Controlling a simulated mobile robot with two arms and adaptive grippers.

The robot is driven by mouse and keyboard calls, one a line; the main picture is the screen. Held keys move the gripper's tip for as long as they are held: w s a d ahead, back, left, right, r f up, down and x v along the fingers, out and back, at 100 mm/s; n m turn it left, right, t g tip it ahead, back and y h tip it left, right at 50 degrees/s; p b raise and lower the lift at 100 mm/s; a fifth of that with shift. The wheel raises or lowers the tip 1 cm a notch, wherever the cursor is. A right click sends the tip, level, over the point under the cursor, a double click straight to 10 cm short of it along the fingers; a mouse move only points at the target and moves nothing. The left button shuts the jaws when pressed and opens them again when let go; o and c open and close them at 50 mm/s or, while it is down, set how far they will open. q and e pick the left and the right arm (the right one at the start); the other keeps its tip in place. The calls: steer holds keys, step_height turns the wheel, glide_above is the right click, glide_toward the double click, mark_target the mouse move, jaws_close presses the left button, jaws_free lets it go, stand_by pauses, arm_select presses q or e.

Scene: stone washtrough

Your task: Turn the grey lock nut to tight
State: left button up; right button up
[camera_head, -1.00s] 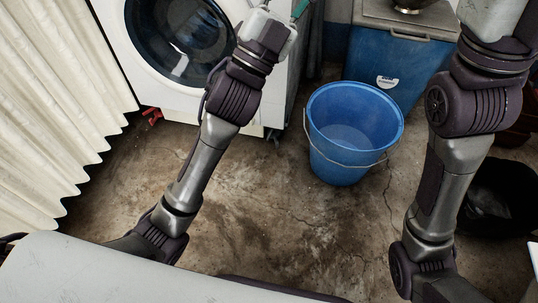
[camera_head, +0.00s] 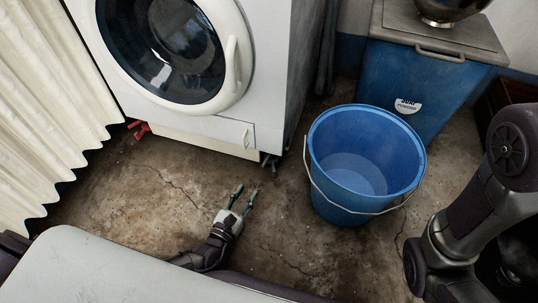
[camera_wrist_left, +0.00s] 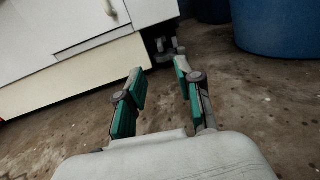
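The grey lock nut is too small to make out for certain. A dark grey foot assembly (camera_head: 270,161) shows under the near right corner of the white washing machine (camera_head: 250,85). In the left wrist view this foot (camera_wrist_left: 166,46) lies beyond the fingertips, roughly between them, partly in shadow. My left gripper (camera_head: 246,189) is low over the floor, below and left of the foot in the head view, pointing towards it. Its two green-padded fingers (camera_wrist_left: 160,80) are apart with nothing between them. My right gripper is out of view; only part of that arm shows.
A blue bucket (camera_head: 322,183) with a wire handle stands on the floor right of my left gripper. A blue soap powder bin (camera_head: 435,88) stands behind it. A red part (camera_head: 138,130) shows under the machine's left side. Bare concrete floor (camera_head: 150,190) lies in front.

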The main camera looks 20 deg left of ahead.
mark_target(263, 166)
arm_select(q)
steer(key=w+b, duration=0.1)
steer(key=w, duration=0.3)
steer(key=w+d+b, duration=0.1)
steer(key=w+b, duration=0.1)
steer(key=w, duration=0.2)
steer(key=w+d+b, duration=0.1)
steer(key=w+b, duration=0.1)
steer(key=w, duration=0.2)
steer(key=shift+w+r+b, duration=0.1)
steer(key=shift+w+b, duration=0.25)
steer(key=shift+w, duration=0.15)
jaws_close()
